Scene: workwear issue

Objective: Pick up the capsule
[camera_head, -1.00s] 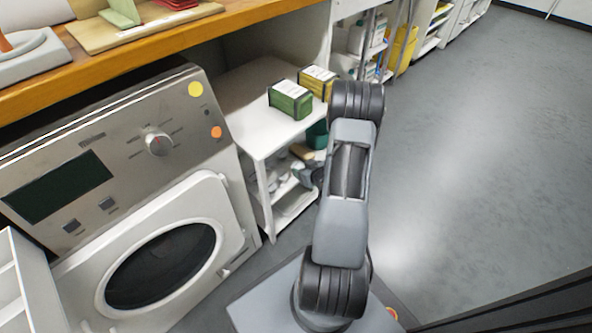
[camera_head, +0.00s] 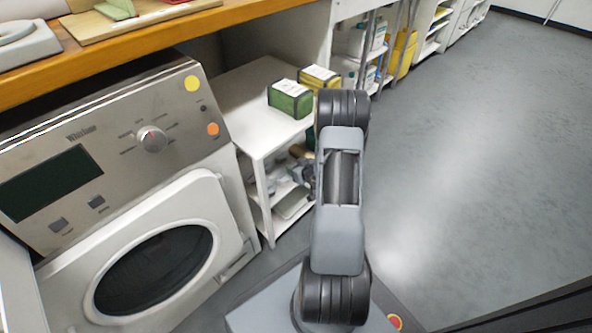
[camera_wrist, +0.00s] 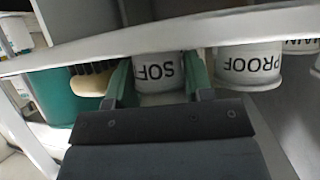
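In the wrist view, a white tub with upside-down lettering like "SOF" (camera_wrist: 158,72) shows between the green fingers of my gripper (camera_wrist: 158,92). A similar tub lettered "PROOF" (camera_wrist: 249,66) stands to its right. Either may be the capsule; I cannot tell which thing it is. My gripper is open, its fingers spread to either side of the "SOF" tub; contact is unclear. In the head view, my gripper (camera_head: 308,173) is a small dark shape at the white shelf unit (camera_head: 262,140), mostly hidden by my arm.
A pale shelf edge (camera_wrist: 150,42) crosses the wrist view close to the fingers. A teal container (camera_wrist: 62,104) and a brush (camera_wrist: 92,82) are left of them. Green (camera_head: 290,99) and yellow (camera_head: 320,78) boxes stand on the unit's top. A washing machine (camera_head: 130,190) is left; floor at right is clear.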

